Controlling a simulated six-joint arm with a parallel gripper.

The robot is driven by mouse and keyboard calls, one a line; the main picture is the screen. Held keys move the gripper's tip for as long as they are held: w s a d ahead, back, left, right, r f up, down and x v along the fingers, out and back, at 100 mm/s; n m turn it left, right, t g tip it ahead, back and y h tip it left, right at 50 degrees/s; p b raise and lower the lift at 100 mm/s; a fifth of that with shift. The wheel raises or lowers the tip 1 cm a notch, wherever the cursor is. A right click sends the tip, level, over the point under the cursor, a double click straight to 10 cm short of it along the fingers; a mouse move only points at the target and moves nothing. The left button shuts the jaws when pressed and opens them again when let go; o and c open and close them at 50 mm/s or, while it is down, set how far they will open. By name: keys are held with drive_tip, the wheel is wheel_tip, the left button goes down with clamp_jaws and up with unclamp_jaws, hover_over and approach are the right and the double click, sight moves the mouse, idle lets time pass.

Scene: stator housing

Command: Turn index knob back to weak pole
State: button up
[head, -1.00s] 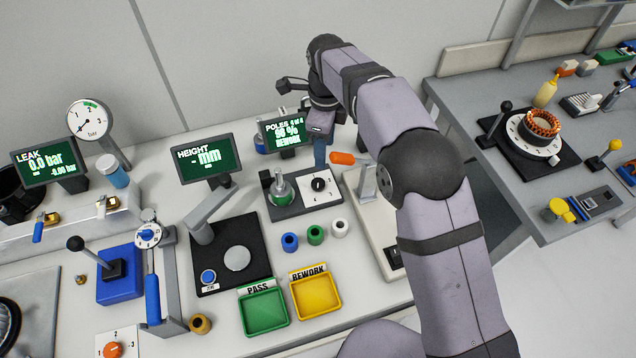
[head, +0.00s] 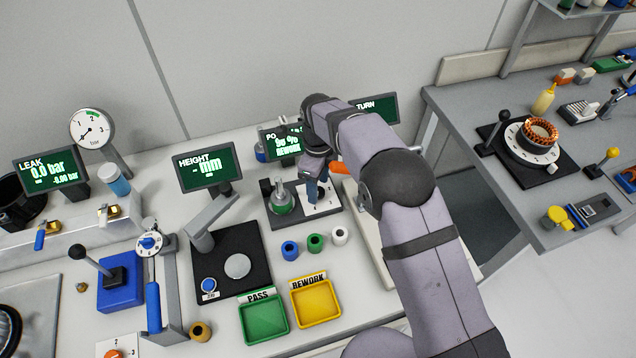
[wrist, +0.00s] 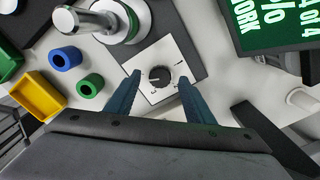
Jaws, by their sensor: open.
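The index knob (wrist: 159,75) is a small round black knob on a white square dial plate (wrist: 176,52) with numbers around it. In the wrist view it lies between the two blue fingers of my gripper (wrist: 159,79), with a gap on each side. In the head view my gripper (head: 318,187) is over the dial plate (head: 329,205) and hides the knob. I cannot tell which number the knob points to. The poles display (head: 283,142) reads REWORK and a percentage that looks like 90, partly covered by my arm.
A metal post on a green-ringed base (head: 281,198) stands just left of the dial. Blue (head: 290,248), green (head: 316,242) and white (head: 340,235) rings lie in front. Green PASS (head: 263,317) and yellow REWORK (head: 316,300) trays are nearer. An orange handle (head: 340,168) is close on the right.

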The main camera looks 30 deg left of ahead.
drive_tip(key=shift+f, duration=0.6)
drive_tip(key=c, duration=1)
drive_tip(key=shift+f+n+b, duration=0.1)
drive_tip(key=shift+n+b, duration=0.3)
drive_tip(key=shift+n, duration=0.5)
drive_tip(key=shift+c, duration=0.2)
drive_tip(key=shift+n+b, duration=0.3)
drive_tip(key=shift+n, duration=1.1)
drive_tip(key=o, duration=1)
drive_tip(key=shift+o, duration=0.2)
